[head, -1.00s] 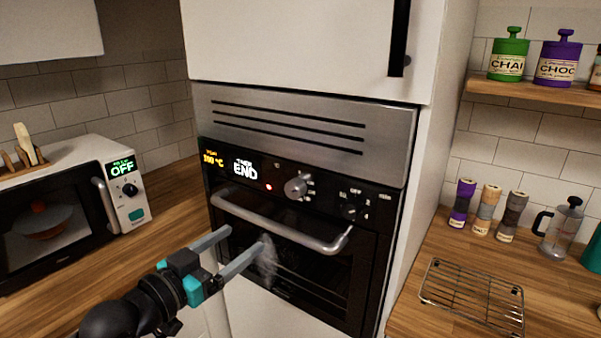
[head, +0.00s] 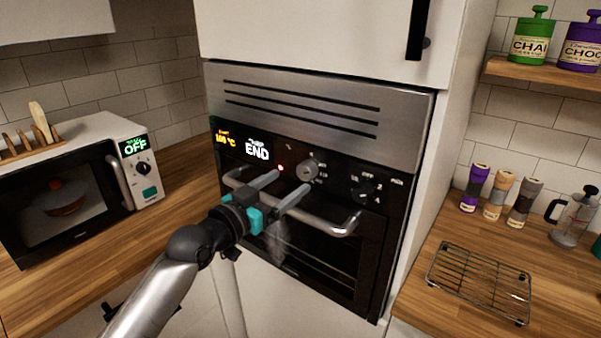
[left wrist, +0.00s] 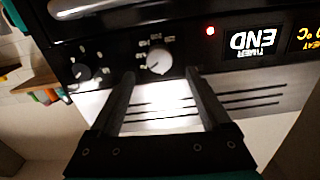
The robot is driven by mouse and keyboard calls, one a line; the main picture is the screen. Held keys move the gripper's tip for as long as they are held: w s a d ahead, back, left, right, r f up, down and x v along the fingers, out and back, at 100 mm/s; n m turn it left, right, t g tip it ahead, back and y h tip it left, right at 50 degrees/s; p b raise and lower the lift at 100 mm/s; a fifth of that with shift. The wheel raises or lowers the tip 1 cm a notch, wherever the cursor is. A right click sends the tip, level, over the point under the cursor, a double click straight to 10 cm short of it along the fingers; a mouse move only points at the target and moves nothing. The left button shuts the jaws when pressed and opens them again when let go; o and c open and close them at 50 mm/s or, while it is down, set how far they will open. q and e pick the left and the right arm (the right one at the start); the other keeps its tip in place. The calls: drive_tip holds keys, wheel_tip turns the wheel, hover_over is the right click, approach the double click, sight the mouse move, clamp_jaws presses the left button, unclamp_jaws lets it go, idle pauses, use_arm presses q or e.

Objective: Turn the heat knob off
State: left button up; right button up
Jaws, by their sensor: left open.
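The oven's control panel has a silver round knob (head: 307,170) and a dark knob (head: 362,191) to its right. I take the silver one as the heat knob; its small labels are hard to read. In the left wrist view the silver knob (left wrist: 158,61) appears between and just beyond the fingertips, and the dark knob (left wrist: 81,71) is at the left. My left gripper (head: 291,180) is open and empty, in front of the panel just left of and below the silver knob. Contact with it cannot be told. My right gripper is not in view.
The oven handle (head: 300,215) runs below the panel, under my fingers. The display (head: 243,146) shows an orange temperature and "END", with a red light beside it. A microwave (head: 70,185) stands at left. A wire rack (head: 480,284) lies on the right counter.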

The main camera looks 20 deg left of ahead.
sight(303, 172)
use_arm(q)
drive_tip(key=shift+x, duration=2.8)
drive_tip(key=shift+c, duration=0.3)
clamp_jaws()
